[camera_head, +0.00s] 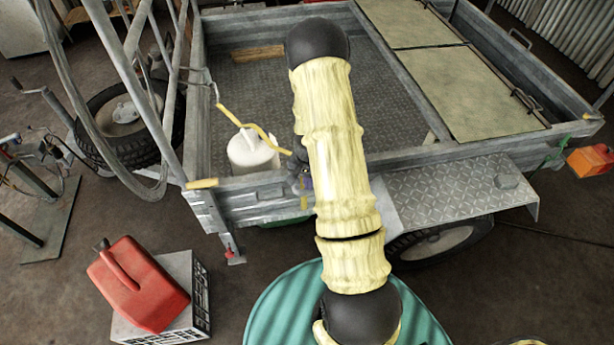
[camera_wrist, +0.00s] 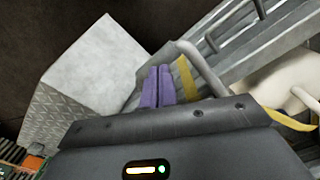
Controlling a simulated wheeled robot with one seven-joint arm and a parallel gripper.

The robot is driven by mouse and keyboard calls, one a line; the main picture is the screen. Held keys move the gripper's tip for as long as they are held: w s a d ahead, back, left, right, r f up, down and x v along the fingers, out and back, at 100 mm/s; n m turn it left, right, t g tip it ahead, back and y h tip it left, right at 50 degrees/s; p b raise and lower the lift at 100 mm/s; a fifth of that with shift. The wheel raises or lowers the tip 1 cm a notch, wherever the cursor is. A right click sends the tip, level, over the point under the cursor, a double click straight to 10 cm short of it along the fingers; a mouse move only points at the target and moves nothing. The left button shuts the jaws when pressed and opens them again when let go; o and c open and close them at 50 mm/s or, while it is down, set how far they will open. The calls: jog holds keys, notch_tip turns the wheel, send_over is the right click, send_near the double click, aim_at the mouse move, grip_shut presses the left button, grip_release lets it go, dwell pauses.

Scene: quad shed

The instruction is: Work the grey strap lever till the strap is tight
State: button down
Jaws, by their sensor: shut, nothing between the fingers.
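The yellow strap (camera_head: 250,125) runs from the rail at the trailer's front, over the white container (camera_head: 252,155), toward the near side wall. It also shows in the wrist view (camera_wrist: 290,121), with a short piece of yellow beside my fingers. A grey bent bar (camera_wrist: 205,70), which looks like the strap lever, stands just right of the fingers in the wrist view. My gripper (camera_wrist: 158,72) has its purple fingers shut and empty, beside the bar; I cannot tell whether they touch it. In the head view my arm hides most of the gripper and the lever.
The trailer's side wall (camera_head: 250,195) and tread-plate mudguard (camera_head: 460,195) are close to my gripper. A red fuel can (camera_head: 137,285) sits on a crate (camera_head: 185,305) at lower left. A green round top (camera_head: 280,310) is below my arm. The trailer bed's middle is mostly clear.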

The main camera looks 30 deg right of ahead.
jog(key=shift+f, duration=0.4)
notch_tip(320, 180, up, 8)
jog(key=p, duration=0.6)
jog(key=shift+r, duration=0.2)
jog(key=shift+f, duration=0.15)
jog(key=shift+f+b, duration=2.95)
jog(key=shift+f, duration=1.25)
notch_tip(320, 180, up, 9)
jog(key=p, duration=0.6)
jog(key=shift+f, duration=0.15)
jog(key=shift+p, duration=0.3)
notch_tip(320, 180, up, 6)
jog(key=p, duration=0.4)
